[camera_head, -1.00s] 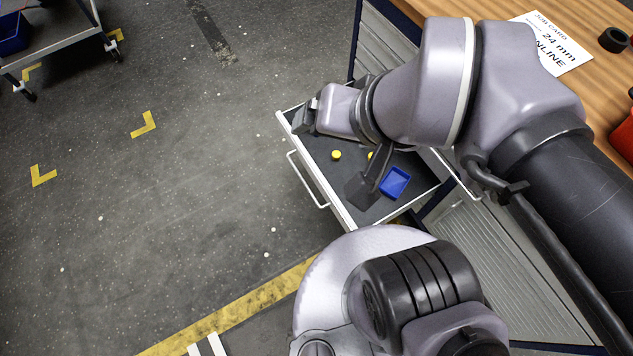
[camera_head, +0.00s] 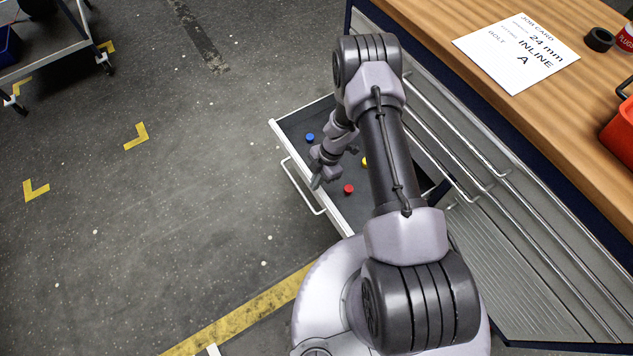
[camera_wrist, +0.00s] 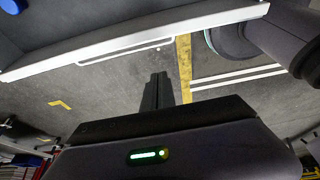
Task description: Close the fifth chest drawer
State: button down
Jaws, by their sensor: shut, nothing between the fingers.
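One chest drawer (camera_head: 345,220) stands pulled out, with a white front edge and a white bar handle (camera_head: 303,188) facing left. I cannot tell its number in the stack. A blue piece (camera_head: 310,137), a red piece (camera_head: 348,188) and a partly hidden yellow piece (camera_head: 364,161) lie on its dark floor. My gripper (camera_head: 317,182) is over the drawer's front part, shut and empty. In the wrist view the drawer's white front edge (camera_wrist: 130,38) and handle (camera_wrist: 125,50) cross the top, beyond my dark fingers (camera_wrist: 158,80). My arm hides part of the drawer.
The chest's other fronts (camera_head: 500,240), with long bar handles, look shut under the wooden top (camera_head: 440,20). A job card (camera_head: 516,50), a black ring (camera_head: 599,39) and a red object (camera_head: 618,130) lie on top. Floor left of the drawer is clear; a cart (camera_head: 50,50) stands far left.

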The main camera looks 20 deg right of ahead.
aim_at(318, 192)
jog(key=b+x, duration=0.3)
jog(key=x, duration=0.6)
jog(key=shift+f+b, duration=0.2)
jog(key=shift+b, duration=0.15)
jog(key=d, duration=0.1)
jog(key=w+d+b, duration=0.1)
jog(key=d, duration=0.1)
jog(key=shift+d, duration=0.1)
jog(key=shift+d+r, duration=0.1)
jog(key=shift+d, duration=0.15)
jog(key=shift+w, duration=0.1)
